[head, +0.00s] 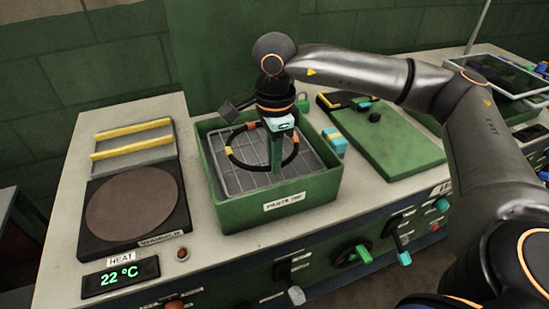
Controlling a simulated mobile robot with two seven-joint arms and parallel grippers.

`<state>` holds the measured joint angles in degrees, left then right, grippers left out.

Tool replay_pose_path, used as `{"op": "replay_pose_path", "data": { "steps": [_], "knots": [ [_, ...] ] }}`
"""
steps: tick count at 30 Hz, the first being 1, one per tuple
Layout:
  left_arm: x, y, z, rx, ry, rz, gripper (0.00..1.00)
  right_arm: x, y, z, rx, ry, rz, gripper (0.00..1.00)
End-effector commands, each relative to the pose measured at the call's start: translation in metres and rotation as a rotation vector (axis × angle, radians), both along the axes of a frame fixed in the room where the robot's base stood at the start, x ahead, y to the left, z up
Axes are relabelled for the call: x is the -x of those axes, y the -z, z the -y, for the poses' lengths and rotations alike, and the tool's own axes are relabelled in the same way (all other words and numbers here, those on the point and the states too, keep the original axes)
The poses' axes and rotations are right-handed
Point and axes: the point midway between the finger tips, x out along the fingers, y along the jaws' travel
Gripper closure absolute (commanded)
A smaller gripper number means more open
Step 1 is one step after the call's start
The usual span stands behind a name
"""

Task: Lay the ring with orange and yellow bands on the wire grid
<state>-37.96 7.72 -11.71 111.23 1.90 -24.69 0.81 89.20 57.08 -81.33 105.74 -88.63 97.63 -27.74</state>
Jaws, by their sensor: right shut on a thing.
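The ring (239,164) is a thin black loop with orange and yellow bands. My right gripper (277,160) points down over the green box and is shut on the ring at its right part. The wire grid (232,183) lies inside the green box (262,213), beneath the ring. The ring looks tilted towards the view, and I cannot tell whether its lower edge touches the grid. The gripper's fingers hide part of the grid. My left gripper is not in view.
The box's walls rise around the grid. A hot plate (136,207) with a display reading 22 °C stands to the left, below two yellow bars (132,138).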

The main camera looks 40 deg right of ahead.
Motion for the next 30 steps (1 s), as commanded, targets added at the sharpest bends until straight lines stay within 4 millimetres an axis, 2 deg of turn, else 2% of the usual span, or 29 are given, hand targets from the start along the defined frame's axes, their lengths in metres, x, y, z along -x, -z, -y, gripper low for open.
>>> {"op": "replay_pose_path", "data": {
  "steps": [12, 13, 20, 30],
  "knots": [
    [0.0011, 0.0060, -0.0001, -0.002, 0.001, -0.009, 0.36, -0.0002, 0.0071, 0.0002, -0.001, 0.000, 0.002, 1.00],
    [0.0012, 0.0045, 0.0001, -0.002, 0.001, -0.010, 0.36, 0.0000, 0.0056, 0.0002, -0.001, 0.000, 0.001, 0.84],
    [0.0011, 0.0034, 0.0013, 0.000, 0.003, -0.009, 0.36, 0.0000, 0.0052, 0.0002, -0.001, 0.000, 0.001, 0.58],
    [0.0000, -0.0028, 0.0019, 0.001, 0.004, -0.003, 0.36, -0.0001, -0.0001, 0.0002, -0.001, 0.000, 0.002, 0.57]
  ]
}}
